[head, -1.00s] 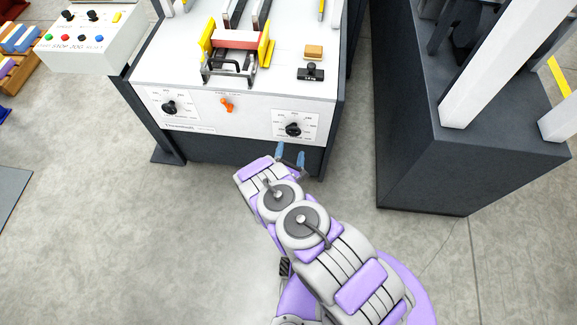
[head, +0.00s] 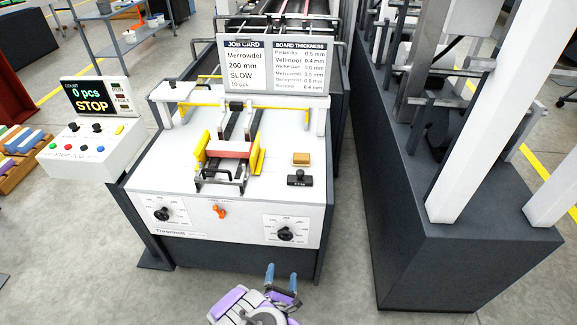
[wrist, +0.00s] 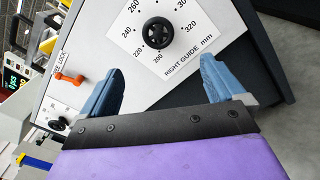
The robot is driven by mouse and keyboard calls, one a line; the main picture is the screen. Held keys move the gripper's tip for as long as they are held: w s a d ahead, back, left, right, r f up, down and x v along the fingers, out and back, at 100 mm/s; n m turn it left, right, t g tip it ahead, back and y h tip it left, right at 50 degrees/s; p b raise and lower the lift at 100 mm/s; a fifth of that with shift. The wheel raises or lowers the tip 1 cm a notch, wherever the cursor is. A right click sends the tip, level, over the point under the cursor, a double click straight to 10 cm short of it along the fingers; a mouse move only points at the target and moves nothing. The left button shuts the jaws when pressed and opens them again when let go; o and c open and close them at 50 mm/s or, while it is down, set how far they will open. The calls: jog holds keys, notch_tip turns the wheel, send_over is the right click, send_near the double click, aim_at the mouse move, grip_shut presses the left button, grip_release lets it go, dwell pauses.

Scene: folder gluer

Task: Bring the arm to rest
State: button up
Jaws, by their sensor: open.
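My gripper (head: 282,278) is at the bottom of the head view, in front of the lower right front of the folder gluer (head: 190,239). Its two blue fingers are apart with nothing between them. In the wrist view my gripper (wrist: 160,88) is open too, with the right guide knob (wrist: 158,33) beyond the fingertips and apart from them. Only the end of my purple and grey arm shows in the head view; the rest is below the frame.
The orange lock lever (head: 219,211) and left knob (head: 162,215) are on the front panel. A control box (head: 92,150) reading STOP stands left. A dark machine base (head: 440,270) stands right. Grey floor between them is clear.

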jog(key=w+a+r+m+g, duration=0.5)
jog(key=w+r+m+g, duration=0.2)
jog(key=w+r+m, duration=0.3)
jog(key=s+d+r+m+g+y, duration=0.1)
jog(key=s+d+r+m+g, duration=0.15)
jog(key=r, duration=0.55)
jog(key=s+d+r+m+g+y, duration=0.1)
jog(key=s+d+r+m+g, duration=0.1)
jog(key=s+r+m, duration=0.35)
jog(key=s+d+r+m+g+y, duration=0.1)
jog(key=s+d+r+g, duration=0.1)
jog(key=r, duration=0.8)
jog(key=s+d+r+m+g, duration=0.2)
jog(key=s+d, duration=0.4)
jog(key=s, duration=0.5)
jog(key=s+d+r+m+g+h, duration=0.1)
jog(key=s+d+r+m, duration=0.3)
jog(key=s, duration=0.7)
jog(key=s+d+r+m+g+h, duration=0.1)
jog(key=s+d+r+m+g, duration=0.2)
jog(key=s+d+r, duration=0.4)
jog(key=s+r, duration=0.1)
jog(key=s, duration=0.3)
jog(key=shift+d+r, duration=0.15)
jog(key=shift+d, duration=0.25)
